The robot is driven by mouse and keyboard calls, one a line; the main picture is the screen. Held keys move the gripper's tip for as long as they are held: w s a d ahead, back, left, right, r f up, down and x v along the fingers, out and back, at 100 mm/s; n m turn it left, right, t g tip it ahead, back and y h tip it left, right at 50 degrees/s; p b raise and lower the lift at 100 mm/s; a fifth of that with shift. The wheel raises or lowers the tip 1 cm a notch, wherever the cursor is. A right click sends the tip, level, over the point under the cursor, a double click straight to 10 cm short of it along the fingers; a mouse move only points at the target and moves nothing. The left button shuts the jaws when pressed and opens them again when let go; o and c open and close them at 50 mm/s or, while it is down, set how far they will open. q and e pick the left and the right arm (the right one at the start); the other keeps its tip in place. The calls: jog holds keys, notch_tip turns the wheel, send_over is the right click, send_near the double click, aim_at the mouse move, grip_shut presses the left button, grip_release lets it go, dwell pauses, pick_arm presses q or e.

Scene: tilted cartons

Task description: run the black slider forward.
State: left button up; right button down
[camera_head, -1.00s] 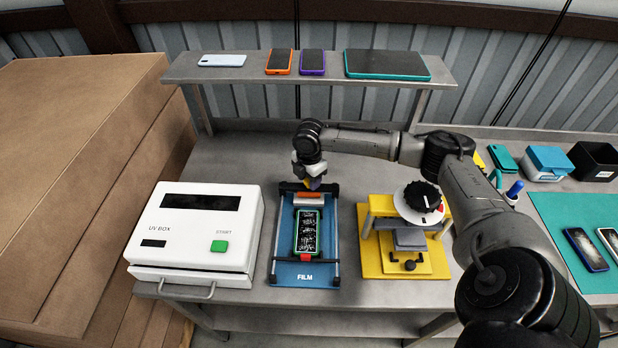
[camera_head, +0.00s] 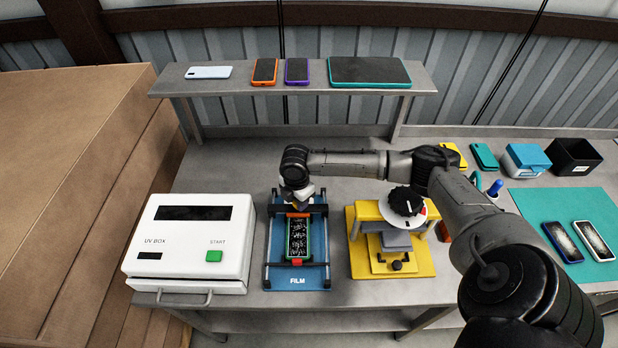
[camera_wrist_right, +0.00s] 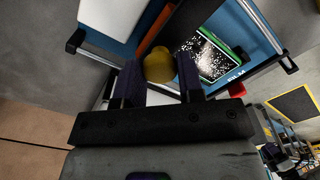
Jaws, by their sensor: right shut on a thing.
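The black slider (camera_head: 322,209) spans the blue film rig (camera_head: 297,282) near its back end, with an orange bar (camera_head: 298,214) along it. A phone in a green frame (camera_head: 299,240) lies on the rig in front of the bar. My right gripper (camera_head: 298,204) is over the slider. In the right wrist view its dark fingers (camera_wrist_right: 160,78) are closed on a round yellow knob (camera_wrist_right: 158,66). The knob's join to the slider is hidden. A red block (camera_head: 297,262) sits at the phone's front end. My left gripper is not in view.
A white UV box (camera_head: 190,250) stands left of the rig. A yellow press with a dial (camera_head: 420,265) stands close on the right. A shelf (camera_head: 300,88) with several devices runs behind. Two phones lie on a green mat (camera_head: 540,205) at the far right.

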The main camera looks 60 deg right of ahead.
jog(key=s+a+p, duration=0.2)
jog(key=a, duration=0.1)
jog(key=s+a+p, duration=0.2)
jog(key=a+p, duration=0.1)
jog(key=s+a+p, duration=0.2)
jog(key=a+p, duration=0.1)
jog(key=a, duration=0.1)
jog(key=shift+r, duration=0.2)
jog(key=shift+s+a+f, duration=0.2)
jog(key=shift+s+a, duration=0.15)
jog(key=shift+a, duration=0.15)
jog(key=c, duration=0.7)
grip_release()
jog(key=shift+c, duration=0.2)
notch_tip(320, 180, up, 14)
jog(key=shift+f, duration=0.1)
